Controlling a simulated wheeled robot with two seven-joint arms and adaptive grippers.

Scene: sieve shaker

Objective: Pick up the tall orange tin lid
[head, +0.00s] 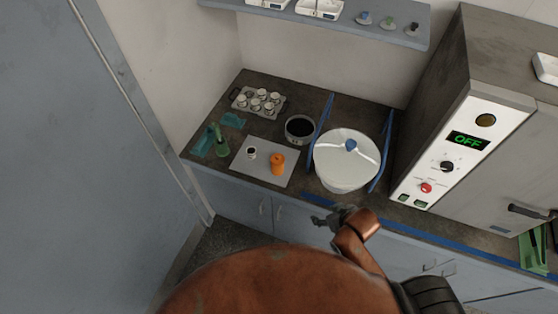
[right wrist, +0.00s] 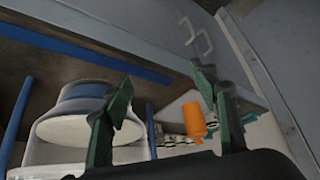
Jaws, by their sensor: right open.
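The tall orange tin lid (head: 278,165) stands upright on a pale square mat (head: 262,176) on the dark counter, left of the sieve shaker. It also shows in the right wrist view (right wrist: 194,121), beyond the fingers and close to the right one in the picture. My right gripper (head: 324,218) is in front of the counter's front edge, apart from the lid, to its lower right in the head view. Its green fingers (right wrist: 163,95) are spread with nothing between them. My left gripper is not in view.
A small white cup (head: 251,153) stands on the mat beside the lid. A dark round pan (head: 299,129), a tray of small cups (head: 257,103) and green items (head: 211,142) are close by. The white-lidded sieve shaker (head: 345,160) and a grey oven reading OFF (head: 467,140) stand to the right.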

